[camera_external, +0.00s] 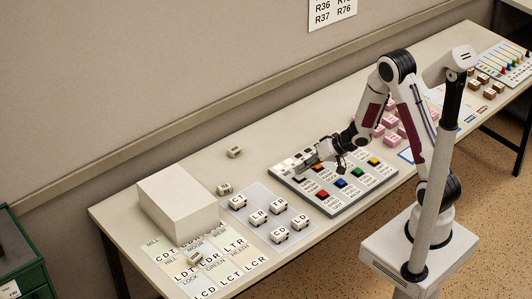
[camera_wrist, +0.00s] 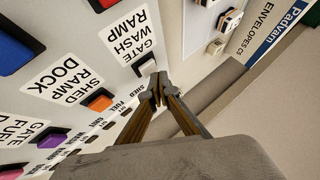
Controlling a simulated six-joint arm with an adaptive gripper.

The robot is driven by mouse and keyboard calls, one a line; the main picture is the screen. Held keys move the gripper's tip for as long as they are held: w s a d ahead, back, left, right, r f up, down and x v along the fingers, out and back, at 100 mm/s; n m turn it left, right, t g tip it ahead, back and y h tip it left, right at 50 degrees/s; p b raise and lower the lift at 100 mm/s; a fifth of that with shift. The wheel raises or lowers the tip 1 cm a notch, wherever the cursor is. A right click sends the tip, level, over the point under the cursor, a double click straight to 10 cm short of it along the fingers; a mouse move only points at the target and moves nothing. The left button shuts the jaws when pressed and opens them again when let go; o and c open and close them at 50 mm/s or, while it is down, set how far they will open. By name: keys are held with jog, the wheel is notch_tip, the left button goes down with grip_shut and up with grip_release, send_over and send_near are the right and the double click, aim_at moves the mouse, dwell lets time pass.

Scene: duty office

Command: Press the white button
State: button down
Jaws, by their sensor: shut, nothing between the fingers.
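The white button (camera_wrist: 146,66) sits in a dark housing on the pale button panel (camera_wrist: 120,80), beside the label "GATE WASH RAMP". My gripper (camera_wrist: 158,90) is shut and empty in the wrist view. Its fingertips are right by the near side of the white button; I cannot tell whether they touch it. In the external view my gripper (camera_external: 302,160) is low over the back left part of the panel (camera_external: 345,208). It hides some of the buttons there, and I cannot make out the white one.
An orange button (camera_wrist: 98,100), a purple button (camera_wrist: 52,138) and a blue button (camera_wrist: 18,46) are on the panel too. Small labelled blocks (camera_external: 258,217) and a large white box (camera_external: 178,210) stand left of it. Pink blocks (camera_external: 390,121) lie to the right.

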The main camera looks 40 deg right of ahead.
aim_at(302, 176)
jog(key=shift+r, duration=0.15)
jog(key=shift+r, duration=2.9)
